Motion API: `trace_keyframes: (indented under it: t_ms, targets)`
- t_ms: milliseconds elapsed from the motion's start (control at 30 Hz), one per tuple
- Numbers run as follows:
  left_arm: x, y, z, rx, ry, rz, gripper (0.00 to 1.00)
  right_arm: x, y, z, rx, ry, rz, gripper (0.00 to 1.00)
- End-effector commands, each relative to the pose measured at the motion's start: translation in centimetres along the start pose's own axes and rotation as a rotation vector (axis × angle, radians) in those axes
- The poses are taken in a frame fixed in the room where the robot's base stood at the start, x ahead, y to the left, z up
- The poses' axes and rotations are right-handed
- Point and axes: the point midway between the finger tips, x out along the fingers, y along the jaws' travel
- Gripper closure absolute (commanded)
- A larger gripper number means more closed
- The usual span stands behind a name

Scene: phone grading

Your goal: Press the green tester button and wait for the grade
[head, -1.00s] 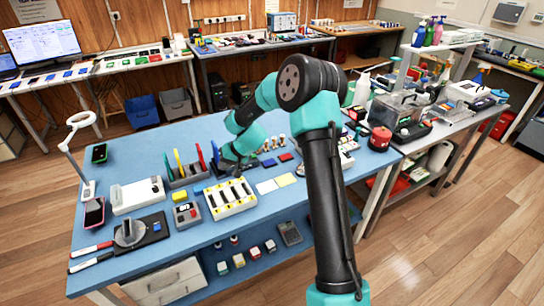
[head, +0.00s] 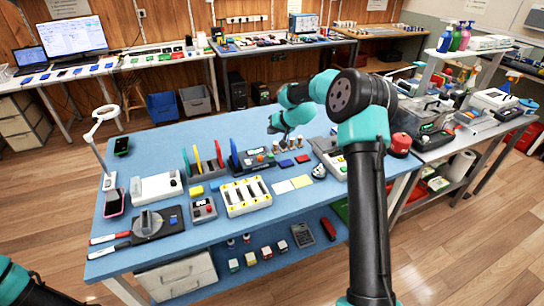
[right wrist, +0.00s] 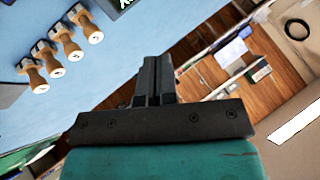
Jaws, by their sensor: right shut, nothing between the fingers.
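A dark tester-like device (head: 252,160) stands at the back of the blue table, with a small orange spot on its front. I cannot make out a green button or a grade on it at this size. My right gripper (head: 271,129) is behind and to the right of it, above the table's far part, apart from it. In the right wrist view its fingers (right wrist: 153,82) are shut together with nothing between them. Of my left arm only a part shows at the bottom left corner; its gripper is out of view.
Several wooden-handled stamps (head: 287,143) stand close to my right gripper and also show in the right wrist view (right wrist: 62,48). A rack with coloured upright plates (head: 205,168) is left of the device. A white tray with yellow-marked slots (head: 246,196) lies in front.

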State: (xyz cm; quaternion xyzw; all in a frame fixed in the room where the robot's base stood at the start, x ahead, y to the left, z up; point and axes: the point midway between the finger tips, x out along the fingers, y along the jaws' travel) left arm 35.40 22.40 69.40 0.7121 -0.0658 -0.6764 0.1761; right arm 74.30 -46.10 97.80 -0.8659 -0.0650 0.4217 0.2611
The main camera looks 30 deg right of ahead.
Motion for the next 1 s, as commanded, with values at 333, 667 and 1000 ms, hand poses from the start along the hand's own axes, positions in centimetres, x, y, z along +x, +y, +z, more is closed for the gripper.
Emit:
trace_keyframes:
  t_ms: [333, 667, 1000]
  targets:
    - [0.0, 0.0, 0.0, 0.000, 0.000, 0.000, 0.57, 1.5, 1.1, 1.1, 0.002, -0.003, 0.000, 1.00]
    - [0.0, 0.0, 0.0, 0.000, 0.000, 0.000, 0.57, 4.1, 3.0, 3.0, 0.003, -0.002, 0.000, 1.00]
    - [0.0, 0.0, 0.0, 0.000, 0.000, 0.000, 0.57, 6.0, 4.4, 4.4, 0.001, -0.001, 0.000, 1.00]
